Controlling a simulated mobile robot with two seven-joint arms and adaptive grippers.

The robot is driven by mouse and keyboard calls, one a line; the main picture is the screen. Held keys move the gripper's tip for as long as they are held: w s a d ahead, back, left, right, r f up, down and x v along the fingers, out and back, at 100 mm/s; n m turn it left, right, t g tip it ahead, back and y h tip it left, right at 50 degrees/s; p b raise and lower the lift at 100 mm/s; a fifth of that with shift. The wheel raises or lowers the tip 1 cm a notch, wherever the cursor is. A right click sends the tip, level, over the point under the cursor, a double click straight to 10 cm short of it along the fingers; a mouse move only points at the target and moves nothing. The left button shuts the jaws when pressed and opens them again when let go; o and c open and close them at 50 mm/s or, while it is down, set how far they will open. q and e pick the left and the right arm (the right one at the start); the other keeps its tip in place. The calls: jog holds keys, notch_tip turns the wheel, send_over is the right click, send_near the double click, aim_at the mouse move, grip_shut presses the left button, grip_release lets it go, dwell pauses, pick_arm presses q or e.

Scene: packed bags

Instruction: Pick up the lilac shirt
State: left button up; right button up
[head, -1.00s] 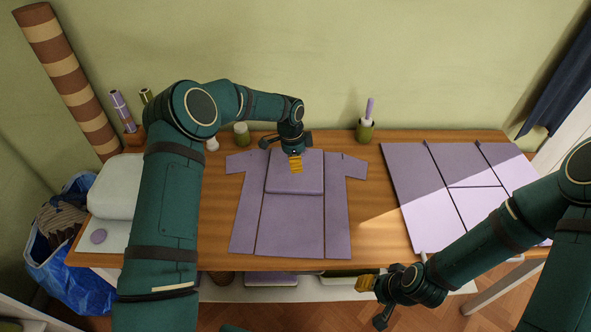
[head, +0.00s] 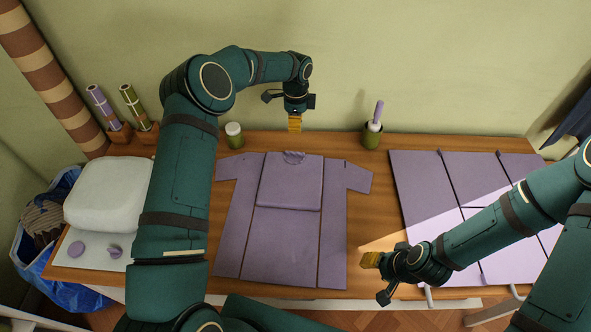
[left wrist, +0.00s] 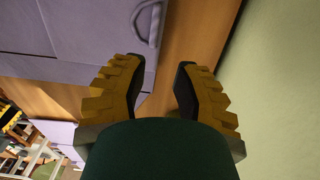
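The lilac shirt (head: 270,245) lies flat on the wooden table, sleeves spread. A raised rectangular panel with a small rounded collar sits on its upper middle. My left gripper (head: 295,124) hangs fingers-down just behind the collar, apart from the shirt. In the left wrist view the left gripper (left wrist: 160,72) has its yellow fingers spread with nothing between them; the shirt (left wrist: 90,35) and its collar show beyond. My right gripper (head: 372,260) is at the right of the shirt's hem, pointing left; its finger gap is not clear.
A lilac panelled board (head: 415,185) lies on the table's right. A green pot (head: 371,136) with a lilac roll and a lidded jar (head: 234,134) stand at the back. A white cushion-like bundle (head: 108,195) is at the left. Bare wood (head: 365,225) lies between shirt and board.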

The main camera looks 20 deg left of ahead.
aim_at(294, 153)
pick_arm(q)
jog(key=f, duration=0.5)
jog(key=s+f, duration=0.1)
jog(key=f, duration=0.2)
jog(key=shift+f, duration=0.15)
jog(key=shift+a+f, duration=0.15)
jog(key=shift+f, duration=2.05)
jog(key=shift+s, duration=0.1)
grip_shut()
